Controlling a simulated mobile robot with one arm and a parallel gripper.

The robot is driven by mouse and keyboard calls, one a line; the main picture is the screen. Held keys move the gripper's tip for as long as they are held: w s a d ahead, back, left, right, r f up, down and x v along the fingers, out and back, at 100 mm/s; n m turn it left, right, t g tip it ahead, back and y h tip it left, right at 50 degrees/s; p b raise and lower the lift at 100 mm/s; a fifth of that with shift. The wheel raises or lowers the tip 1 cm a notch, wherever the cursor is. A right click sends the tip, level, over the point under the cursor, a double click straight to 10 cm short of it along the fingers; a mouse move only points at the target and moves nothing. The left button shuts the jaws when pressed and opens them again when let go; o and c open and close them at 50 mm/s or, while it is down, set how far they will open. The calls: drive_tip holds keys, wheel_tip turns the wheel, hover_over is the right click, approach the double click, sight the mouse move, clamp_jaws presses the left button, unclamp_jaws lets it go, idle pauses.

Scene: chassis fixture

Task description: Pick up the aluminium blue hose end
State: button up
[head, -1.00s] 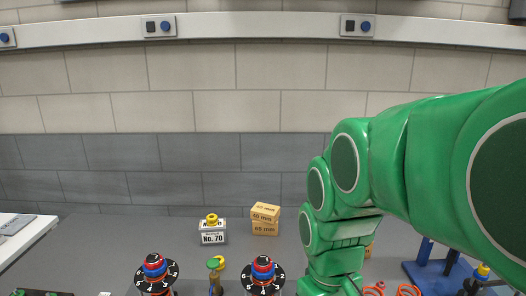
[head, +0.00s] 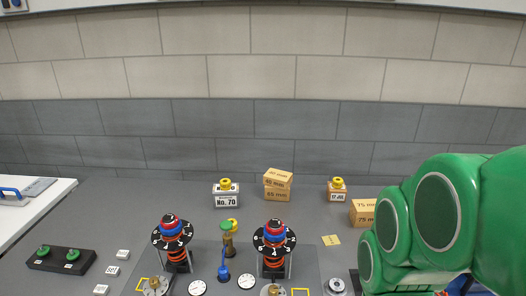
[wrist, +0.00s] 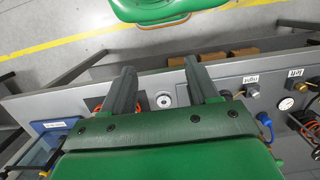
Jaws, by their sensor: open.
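A small blue fitting (head: 223,268), which looks like the blue hose end, stands on the grey panel between the two black dials in the head view. A blue fitting with a thin loop also shows right of my gripper in the wrist view (wrist: 263,120). I cannot tell its aluminium finish. My gripper (wrist: 163,72) is open and empty, its two dark fingers apart above the grey fixture. The blue fitting is outside the fingers, to their right. In the head view my gripper is out of sight.
Numbered black dials (head: 173,235) (head: 273,240) rise on orange springs, with a brass-and-green fitting (head: 228,238) between them. Cardboard boxes (head: 278,184) and a No. 70 block (head: 226,194) stand behind.

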drive_tip(key=w+d+t+h, duration=0.3)
drive_tip(key=w, duration=1.1)
drive_tip(key=n+t+h, duration=0.3)
drive_tip(key=n+t, duration=0.6)
drive_tip(key=n, duration=1.3)
hover_over(225, 267)
drive_tip(key=s+d, duration=0.3)
drive_tip(key=d, duration=0.3)
wheel_tip(225, 267, down, 8)
drive_tip(key=s+a+f+n+t+y, duration=0.1)
drive_tip(key=a+f+n, duration=0.1)
drive_tip(key=n, duration=0.1)
drive_tip(key=s+a+f+n+t+y, duration=0.1)
drive_tip(key=a+f+n, duration=0.1)
drive_tip(key=a+n, duration=0.1)
drive_tip(key=a+f+n+t+y, duration=0.1)
drive_tip(key=a+f+n, duration=0.1)
drive_tip(key=n, duration=0.3)
drive_tip(key=shift+s+a+f, duration=0.35)
drive_tip(key=shift+s+f, duration=0.05)
drive_tip(key=shift+f, duration=0.05)
drive_tip(key=shift+x, duration=3.9)
drive_tip(key=shift+r, duration=0.1)
